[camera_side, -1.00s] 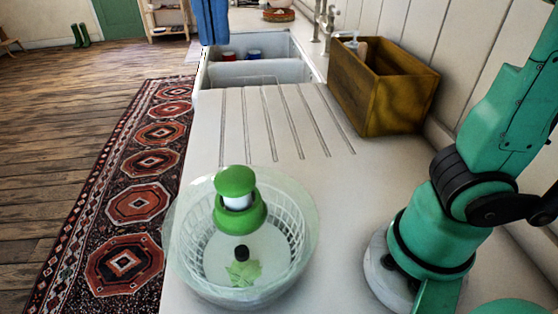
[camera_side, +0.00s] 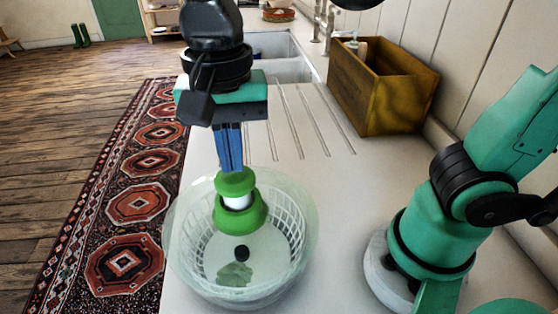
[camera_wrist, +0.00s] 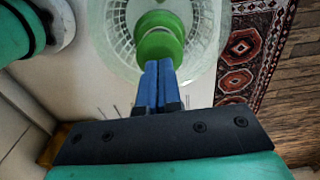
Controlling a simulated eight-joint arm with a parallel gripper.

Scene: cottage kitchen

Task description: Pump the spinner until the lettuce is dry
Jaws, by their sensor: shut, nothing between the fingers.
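The salad spinner (camera_side: 300,240) is a clear bowl with a white basket on the pale counter. Its green pump knob (camera_side: 236,182) stands up on a white stem above a green collar. Some green lettuce (camera_side: 235,274) shows low inside the bowl. My gripper (camera_side: 233,168) points down with its blue fingers shut and empty, directly above the knob. The tips are at or very near the knob top; I cannot tell if they touch. In the wrist view the fingers (camera_wrist: 154,64) reach to the green knob (camera_wrist: 160,22), and the spinner (camera_wrist: 207,40) lies around it.
A wooden box (camera_side: 385,85) stands at the back right against the wall. A sink (camera_side: 285,65) lies behind the grooved drainer. A patterned rug (camera_side: 135,200) is on the floor to the left.

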